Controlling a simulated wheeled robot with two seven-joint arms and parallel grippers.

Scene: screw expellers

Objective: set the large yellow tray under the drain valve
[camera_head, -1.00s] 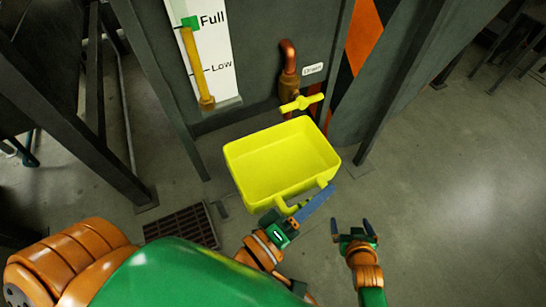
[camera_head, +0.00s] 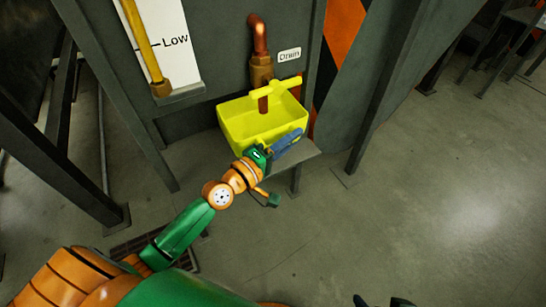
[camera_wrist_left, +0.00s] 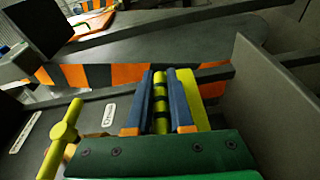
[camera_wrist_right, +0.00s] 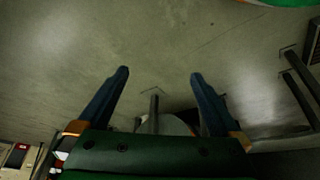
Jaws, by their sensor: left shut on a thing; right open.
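The large yellow tray (camera_head: 232,124) is against the machine in the head view. The copper drain pipe (camera_head: 258,38) comes down above it, and the yellow valve handle (camera_head: 288,87) overlaps its opening in the picture. My left gripper (camera_head: 288,142) is shut on the tray's front handle. In the left wrist view, its blue fingers (camera_wrist_left: 160,100) clasp the yellow handle bar, and the valve handle (camera_wrist_left: 63,132) shows to the left. A grey ledge lies below the tray; I cannot tell if they touch. My right gripper (camera_wrist_right: 158,82) is open and empty, its tips at the head view's bottom edge.
The grey ledge (camera_head: 303,152) juts from the machine. A dark post (camera_head: 375,110) stands to its right and another frame beam (camera_head: 115,95) to its left. The level gauge (camera_head: 172,42) is above left. Open floor (camera_head: 430,200) lies to the right.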

